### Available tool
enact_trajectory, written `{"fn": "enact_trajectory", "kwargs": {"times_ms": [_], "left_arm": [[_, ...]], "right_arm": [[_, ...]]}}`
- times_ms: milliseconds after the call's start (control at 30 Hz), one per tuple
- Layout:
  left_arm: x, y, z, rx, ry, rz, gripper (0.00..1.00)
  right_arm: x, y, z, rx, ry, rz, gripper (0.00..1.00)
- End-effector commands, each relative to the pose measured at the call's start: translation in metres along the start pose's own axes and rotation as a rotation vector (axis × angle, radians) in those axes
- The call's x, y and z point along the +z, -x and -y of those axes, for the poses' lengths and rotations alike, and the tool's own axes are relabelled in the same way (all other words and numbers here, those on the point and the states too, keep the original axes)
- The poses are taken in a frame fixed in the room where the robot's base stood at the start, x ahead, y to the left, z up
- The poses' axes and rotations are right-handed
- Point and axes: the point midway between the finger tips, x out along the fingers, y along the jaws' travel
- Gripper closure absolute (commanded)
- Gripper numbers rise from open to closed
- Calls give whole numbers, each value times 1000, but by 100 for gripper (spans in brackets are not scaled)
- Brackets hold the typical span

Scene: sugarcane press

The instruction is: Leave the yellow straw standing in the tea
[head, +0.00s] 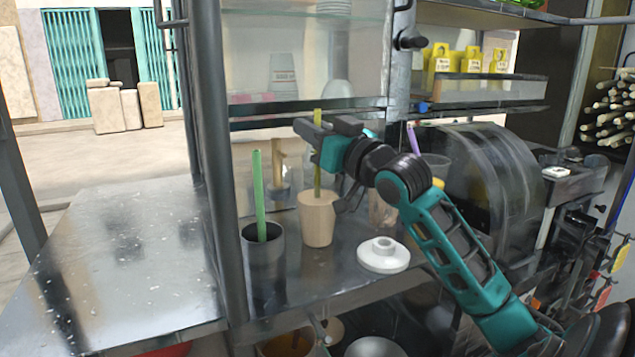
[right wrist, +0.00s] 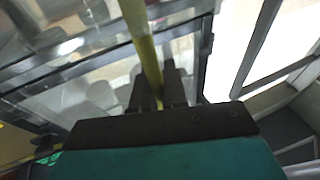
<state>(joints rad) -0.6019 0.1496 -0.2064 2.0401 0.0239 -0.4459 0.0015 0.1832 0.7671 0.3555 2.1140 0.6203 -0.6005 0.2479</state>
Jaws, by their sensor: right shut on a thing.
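The yellow straw (head: 317,175) stands nearly upright in the head view. My right gripper (head: 318,138) is shut on its upper part, and a short end sticks up above the fingers. The straw's lower end meets the mouth of a tan cup (head: 317,222); how deep it goes and what the cup holds are hidden. In the right wrist view the straw (right wrist: 145,48) runs between the two fingers of the same gripper (right wrist: 158,88). My left gripper is in neither view.
A dark cup (head: 264,265) with a green straw (head: 259,190) stands left of the tan cup. A white round lid (head: 384,258) lies to the right. A purple straw (head: 412,138) leans behind my arm. A dark post (head: 213,150) rises at left; the metal counter (head: 120,255) beyond is bare.

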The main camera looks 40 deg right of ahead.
Motion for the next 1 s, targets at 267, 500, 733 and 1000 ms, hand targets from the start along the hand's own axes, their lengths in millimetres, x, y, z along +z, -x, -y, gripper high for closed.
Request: {"fn": "enact_trajectory", "kwargs": {"times_ms": [267,500,733,1000], "left_arm": [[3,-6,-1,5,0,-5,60],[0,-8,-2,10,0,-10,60],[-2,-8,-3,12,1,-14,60],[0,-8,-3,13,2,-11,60]], "right_arm": [[16,4,0,0,0,-1,100],[25,6,0,0,0,0,100],[25,6,0,0,0,0,100],[25,6,0,0,0,0,71]]}}
